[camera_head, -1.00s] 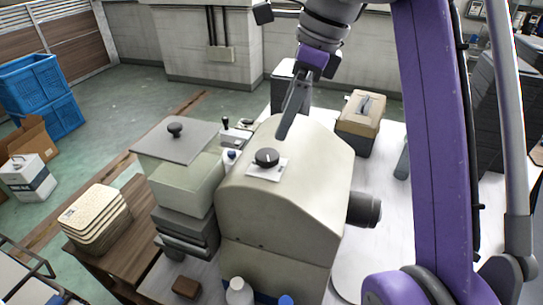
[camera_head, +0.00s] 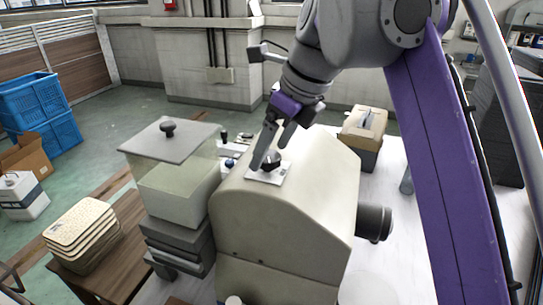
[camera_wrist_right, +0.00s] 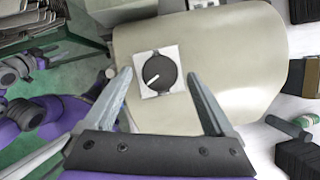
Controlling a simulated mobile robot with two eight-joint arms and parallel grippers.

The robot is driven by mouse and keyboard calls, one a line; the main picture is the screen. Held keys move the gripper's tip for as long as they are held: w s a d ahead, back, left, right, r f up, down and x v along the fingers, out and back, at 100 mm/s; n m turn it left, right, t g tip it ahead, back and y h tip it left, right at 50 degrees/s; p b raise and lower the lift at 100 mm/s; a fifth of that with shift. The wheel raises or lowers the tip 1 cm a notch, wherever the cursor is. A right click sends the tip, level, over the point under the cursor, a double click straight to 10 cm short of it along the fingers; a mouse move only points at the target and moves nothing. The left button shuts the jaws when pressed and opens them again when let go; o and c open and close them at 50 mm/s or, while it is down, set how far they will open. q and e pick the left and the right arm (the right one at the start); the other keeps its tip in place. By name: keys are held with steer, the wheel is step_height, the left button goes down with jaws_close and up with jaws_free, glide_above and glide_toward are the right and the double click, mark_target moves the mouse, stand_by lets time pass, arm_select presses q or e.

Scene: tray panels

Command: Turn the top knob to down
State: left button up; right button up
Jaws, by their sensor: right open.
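The top knob (camera_head: 272,161) is a round black dial on a white square plate (camera_head: 281,177), on top of a beige machine housing (camera_head: 312,190). In the right wrist view the knob (camera_wrist_right: 158,79) shows a white pointer line slanting to the lower left. My right gripper (camera_head: 267,155) is open and reaches down over the knob, partly hiding it in the head view. In the wrist view its fingertips (camera_wrist_right: 159,74) lie left and right of the knob; I cannot tell whether they touch it.
A container with a grey lid and black handle (camera_head: 168,127) stands left of the housing. Small levers (camera_head: 228,150) sit behind it. A tan box (camera_head: 363,125) stands behind right, and a dark cylinder (camera_head: 374,222) juts from the housing's right side.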

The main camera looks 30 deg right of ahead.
steer(key=shift+w+f, duration=0.15)
steer(key=shift+f, duration=0.2)
steer(key=c, duration=1.4)
